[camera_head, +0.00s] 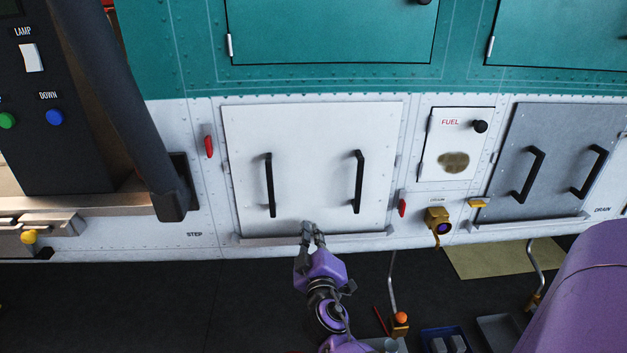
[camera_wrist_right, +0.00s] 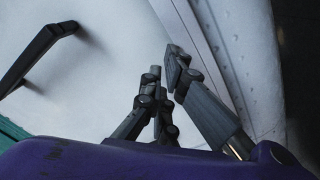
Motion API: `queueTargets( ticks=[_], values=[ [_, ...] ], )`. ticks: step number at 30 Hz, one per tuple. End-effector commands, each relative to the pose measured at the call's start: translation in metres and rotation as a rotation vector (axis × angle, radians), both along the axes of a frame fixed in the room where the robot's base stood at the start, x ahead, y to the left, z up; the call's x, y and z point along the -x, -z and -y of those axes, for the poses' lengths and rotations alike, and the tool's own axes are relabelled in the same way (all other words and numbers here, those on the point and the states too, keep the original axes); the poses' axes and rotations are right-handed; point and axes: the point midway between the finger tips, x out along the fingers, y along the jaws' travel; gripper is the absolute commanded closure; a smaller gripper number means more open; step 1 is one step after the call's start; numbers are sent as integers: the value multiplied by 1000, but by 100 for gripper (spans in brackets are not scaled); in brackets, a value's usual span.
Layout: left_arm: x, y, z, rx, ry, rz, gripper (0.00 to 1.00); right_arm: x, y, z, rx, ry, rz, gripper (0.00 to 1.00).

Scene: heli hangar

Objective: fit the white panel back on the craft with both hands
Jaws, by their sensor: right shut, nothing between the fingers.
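The white panel (camera_head: 312,165) with two upright black handles, left (camera_head: 269,185) and right (camera_head: 359,182), stands against the craft's white lower side. Its bottom edge is at a narrow ledge (camera_head: 350,233). I cannot tell whether it sits fully flush. My right gripper (camera_head: 312,227) is at the panel's bottom edge, below and between the handles, its fingers shut and empty. In the right wrist view the fingers (camera_wrist_right: 166,74) are close to the white panel (camera_wrist_right: 110,60), with one black handle (camera_wrist_right: 38,52) at upper left. Whether they touch the panel is unclear. My left gripper is out of view.
Red latches flank the panel, left (camera_head: 208,146) and right (camera_head: 403,207). A fuel door (camera_head: 450,135) and a grey panel (camera_head: 535,165) with handles are to the right. A dark control box (camera_head: 60,110) stands left. Small items, including a blue tray (camera_head: 430,335), lie below right.

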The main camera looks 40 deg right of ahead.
Motion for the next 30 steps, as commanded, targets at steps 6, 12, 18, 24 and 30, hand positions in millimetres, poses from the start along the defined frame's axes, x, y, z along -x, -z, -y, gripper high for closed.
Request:
queueTargets(
  ticks=[6,12,18,24,30],
  values=[
    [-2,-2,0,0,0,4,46,-1,0,1,1,0,-1,100],
    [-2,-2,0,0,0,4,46,-1,0,1,1,1,0,100],
    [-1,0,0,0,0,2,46,7,1,-4,0,1,-1,100],
    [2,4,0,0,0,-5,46,21,1,-13,-1,0,-1,100],
    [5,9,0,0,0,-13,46,35,1,-21,0,0,-2,100]
  ],
)
